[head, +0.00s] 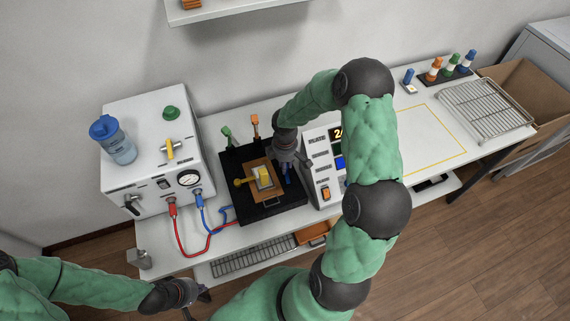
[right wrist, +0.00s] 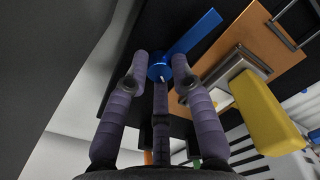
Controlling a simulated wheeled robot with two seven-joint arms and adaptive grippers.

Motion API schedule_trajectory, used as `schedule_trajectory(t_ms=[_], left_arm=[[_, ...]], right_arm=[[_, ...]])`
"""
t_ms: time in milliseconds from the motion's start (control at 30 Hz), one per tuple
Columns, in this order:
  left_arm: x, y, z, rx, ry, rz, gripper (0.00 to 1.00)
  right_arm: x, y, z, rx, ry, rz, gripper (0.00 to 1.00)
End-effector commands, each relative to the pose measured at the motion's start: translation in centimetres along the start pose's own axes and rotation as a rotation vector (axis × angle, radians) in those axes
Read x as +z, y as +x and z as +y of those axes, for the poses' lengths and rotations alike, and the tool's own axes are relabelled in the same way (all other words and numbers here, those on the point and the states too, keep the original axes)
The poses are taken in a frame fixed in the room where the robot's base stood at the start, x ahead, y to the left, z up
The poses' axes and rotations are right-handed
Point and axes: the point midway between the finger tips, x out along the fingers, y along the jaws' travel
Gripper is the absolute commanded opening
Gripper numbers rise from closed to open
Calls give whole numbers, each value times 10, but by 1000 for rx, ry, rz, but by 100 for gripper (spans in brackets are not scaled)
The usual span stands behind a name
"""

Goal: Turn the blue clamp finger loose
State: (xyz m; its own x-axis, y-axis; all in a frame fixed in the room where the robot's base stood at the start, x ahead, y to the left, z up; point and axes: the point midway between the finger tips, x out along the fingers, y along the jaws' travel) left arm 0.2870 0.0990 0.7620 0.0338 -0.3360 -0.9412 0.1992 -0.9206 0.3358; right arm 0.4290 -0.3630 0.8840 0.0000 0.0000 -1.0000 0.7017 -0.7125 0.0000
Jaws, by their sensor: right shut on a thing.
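The blue clamp finger (right wrist: 195,33) shows in the right wrist view as a flat blue bar with a round blue knob. In the head view only a little blue of it (head: 287,177) shows below my right gripper (head: 286,164), at the right side of the black fixture (head: 228,163). My right gripper also shows in the right wrist view (right wrist: 159,70), its purple-grey fingers closed around the knob. The bar points away over the fixture toward the brown plate (right wrist: 250,45). My left gripper (head: 197,302) is low at the left, its fingers apart and empty, away from the fixture.
Green (head: 227,136) and orange (head: 255,125) clamps stand at the fixture's back. A white machine (head: 150,155) with red and blue leads is at left, a display unit (head: 322,165) close at right. Bench room lies farther right.

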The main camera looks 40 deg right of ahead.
Motion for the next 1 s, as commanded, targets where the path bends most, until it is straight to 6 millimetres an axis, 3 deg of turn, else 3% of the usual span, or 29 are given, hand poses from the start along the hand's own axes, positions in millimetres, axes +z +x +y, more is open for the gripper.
schedule_trajectory(t_ms=[67, 100, 167, 200, 633, 1000], left_arm=[[0, 0, 0, 0, 0, 0, 0], [0, 0, 0, 0, 0, 0, 0], [0, 0, 0, 0, 0, 0, 0], [0, 0, 0, 0, 0, 0, 0], [0, 0, 0, 0, 0, 0, 0], [0, 0, 0, 0, 0, 0, 0]], right_arm=[[0, 1, -1, -1, -1, -1, 0], [0, 1, -1, -1, -1, -1, 28], [0, 1, -1, -1, -1, -1, 45], [0, 1, -1, -1, 0, -1, 48], [0, -8, 1, 2, 1, 0, 48], [0, -75, 1, 4, 1, 1, 48]])
